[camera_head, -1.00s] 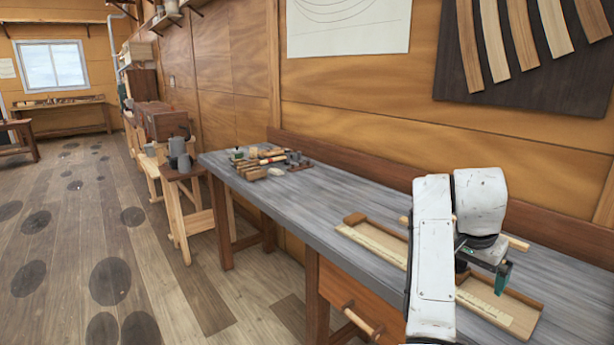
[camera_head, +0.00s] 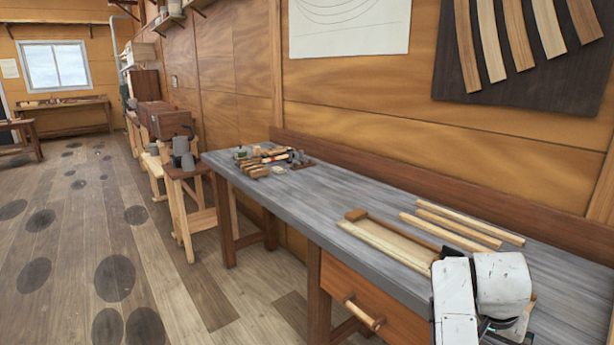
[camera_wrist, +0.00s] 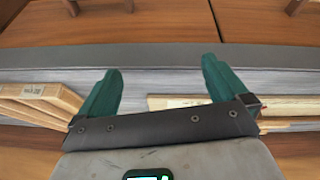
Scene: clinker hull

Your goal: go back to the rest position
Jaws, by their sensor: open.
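My white arm is at the lower right of the head view, over the front part of the grey workbench (camera_head: 330,212). The fingers are hidden there behind the arm and the picture's edge. In the wrist view my gripper (camera_wrist: 160,88) shows two green fingers wide apart with nothing between them. Beyond the fingers lie the bench edge and wooden fronts.
A shallow wooden tray (camera_head: 385,241) lies on the bench beside my arm. Several wooden strips (camera_head: 460,226) lie behind it. Tools and blocks (camera_head: 268,160) sit at the bench's far end. A drawer with a handle (camera_head: 362,313) is below. The floor at left is open.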

